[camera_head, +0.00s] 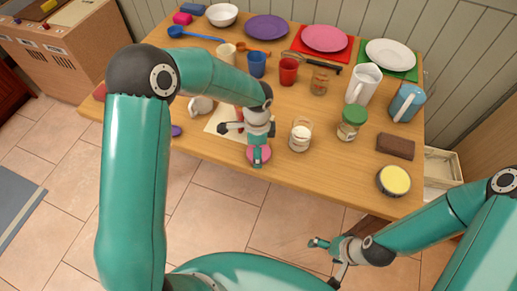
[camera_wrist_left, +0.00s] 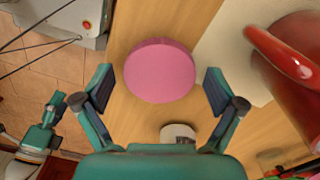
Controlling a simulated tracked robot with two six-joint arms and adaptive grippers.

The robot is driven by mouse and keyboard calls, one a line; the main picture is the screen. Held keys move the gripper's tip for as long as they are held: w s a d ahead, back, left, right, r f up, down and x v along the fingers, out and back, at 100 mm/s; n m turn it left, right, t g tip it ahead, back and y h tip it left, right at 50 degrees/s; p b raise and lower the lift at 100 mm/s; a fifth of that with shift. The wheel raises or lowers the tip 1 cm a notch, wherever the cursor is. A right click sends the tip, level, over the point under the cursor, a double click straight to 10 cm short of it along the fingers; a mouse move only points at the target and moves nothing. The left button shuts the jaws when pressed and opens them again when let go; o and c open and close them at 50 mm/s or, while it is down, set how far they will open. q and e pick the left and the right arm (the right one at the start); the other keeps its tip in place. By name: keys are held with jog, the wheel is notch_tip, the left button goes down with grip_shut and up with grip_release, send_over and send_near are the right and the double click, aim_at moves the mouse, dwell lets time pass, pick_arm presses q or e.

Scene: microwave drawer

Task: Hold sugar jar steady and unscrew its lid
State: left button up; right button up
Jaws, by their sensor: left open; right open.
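A clear glass jar (camera_head: 300,136) with white contents, likely the sugar jar, stands upright near the front of the table, with no lid seen on it. Its white part (camera_wrist_left: 178,132) shows partly in the left wrist view. A round pink disc (camera_head: 259,156), likely a lid, is at the table's front edge, left of the jar. My left gripper (camera_head: 257,148) is open above the disc; in the left wrist view the disc (camera_wrist_left: 160,72) shows between its spread fingers. My right gripper (camera_head: 327,258) is open and empty, in front of the table, away from the jar.
A green-lidded jar (camera_head: 351,122), a brown block (camera_head: 395,146) and a yellow-topped round tin (camera_head: 393,180) stand to the right. Mugs, cups, plates and utensils fill the back. A pale sheet (camera_head: 218,121) lies left of the left gripper.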

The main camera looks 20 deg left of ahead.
pick_arm(q)
notch_tip(320, 180, up, 12)
dwell(0.5)
jog(key=shift+w, duration=0.1)
dwell(1.0)
